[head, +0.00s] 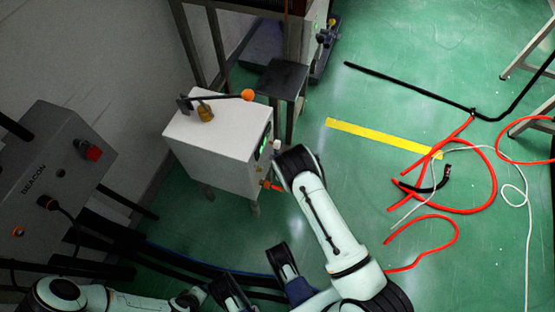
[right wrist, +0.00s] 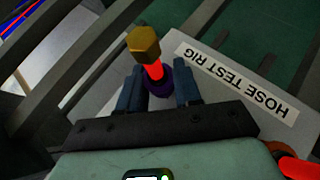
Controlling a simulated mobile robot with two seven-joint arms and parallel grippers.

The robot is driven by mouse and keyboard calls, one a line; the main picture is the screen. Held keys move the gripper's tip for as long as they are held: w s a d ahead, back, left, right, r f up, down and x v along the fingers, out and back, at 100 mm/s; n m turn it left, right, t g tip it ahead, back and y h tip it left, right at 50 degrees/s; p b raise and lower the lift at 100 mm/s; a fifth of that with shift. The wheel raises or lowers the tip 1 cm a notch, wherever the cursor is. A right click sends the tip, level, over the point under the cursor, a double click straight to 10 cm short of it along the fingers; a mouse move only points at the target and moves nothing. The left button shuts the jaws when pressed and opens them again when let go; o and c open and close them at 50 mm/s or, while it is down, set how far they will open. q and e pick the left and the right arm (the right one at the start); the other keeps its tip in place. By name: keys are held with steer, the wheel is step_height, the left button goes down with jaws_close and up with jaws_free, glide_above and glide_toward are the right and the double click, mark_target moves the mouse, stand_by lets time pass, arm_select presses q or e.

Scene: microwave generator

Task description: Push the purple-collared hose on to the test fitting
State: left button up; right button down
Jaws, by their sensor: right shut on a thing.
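In the right wrist view, my right gripper (right wrist: 158,90) is shut on the purple collar (right wrist: 158,82) of a hose, with one blue finger on each side. A short red length (right wrist: 153,70) shows between the collar and a brass hexagonal fitting (right wrist: 143,43). I cannot tell how far the hose is on the fitting. A pale plate (right wrist: 210,90) behind carries the label "HOSE TEST RIG". In the head view, my right arm reaches to the front of a white cabinet (head: 205,150), and its fingers are hidden.
A lever with an orange ball (head: 247,95) is on top of the cabinet. A grey BEACON box (head: 50,170) stands at the left. Red hoses (head: 455,235) and a black hose (head: 405,84) lie on the green floor at the right. Floor near the yellow strip (head: 380,138) is mostly clear.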

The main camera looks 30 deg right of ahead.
steer(key=shift+s+d, duration=0.35)
stand_by(0.7)
steer(key=shift+s+d+p, duration=0.8)
steer(key=shift+s+d, duration=0.4)
steer(key=shift+s, duration=0.25)
